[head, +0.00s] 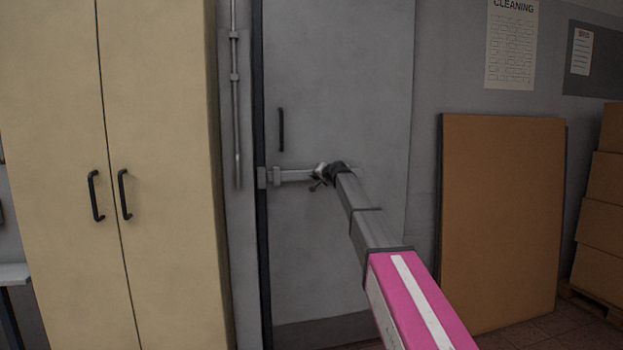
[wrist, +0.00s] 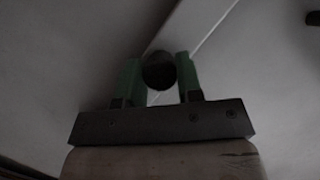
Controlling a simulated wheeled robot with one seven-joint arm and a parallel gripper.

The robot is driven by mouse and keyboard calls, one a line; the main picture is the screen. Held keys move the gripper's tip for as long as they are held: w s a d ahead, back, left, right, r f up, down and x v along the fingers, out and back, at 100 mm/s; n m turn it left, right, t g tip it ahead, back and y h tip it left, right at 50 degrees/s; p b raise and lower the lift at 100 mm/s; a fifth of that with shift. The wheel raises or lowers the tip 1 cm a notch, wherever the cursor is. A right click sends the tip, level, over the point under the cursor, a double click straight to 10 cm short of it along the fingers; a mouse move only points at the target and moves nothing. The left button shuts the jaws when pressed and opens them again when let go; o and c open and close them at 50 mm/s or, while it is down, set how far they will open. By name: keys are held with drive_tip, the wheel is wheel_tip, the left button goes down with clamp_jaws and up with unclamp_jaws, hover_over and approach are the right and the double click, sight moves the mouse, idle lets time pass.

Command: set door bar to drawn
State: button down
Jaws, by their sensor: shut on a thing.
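The door bar (head: 295,175) is a pale metal bar lying level across the grey door (head: 340,80). Its left end is by small brackets (head: 262,177) at the door's left edge; I cannot tell how far it reaches into them. My gripper (head: 322,172) is at the bar's right part and hides some of it. In the wrist view, my gripper (wrist: 160,75) has its two green fingers on either side of a dark round knob (wrist: 160,70), shut on it. The bar shows as a paler band (wrist: 200,25) behind the knob.
A black door handle (head: 281,130) is above the bar. A beige cabinet (head: 165,120) stands close on the left, with a vertical rod (head: 236,100) beside the door. A brown board (head: 502,220) leans on the right wall near stacked boxes (head: 603,205).

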drive_tip(key=shift+w+d, duration=0.1)
drive_tip(key=shift+d, duration=0.1)
drive_tip(key=c, duration=0.8)
unclamp_jaws()
drive_tip(key=shift+d, duration=0.1)
drive_tip(key=v, duration=1)
drive_tip(key=shift+s+d+r, duration=0.1)
drive_tip(key=shift+s+d, duration=0.05)
drive_tip(key=shift+s, duration=0.2)
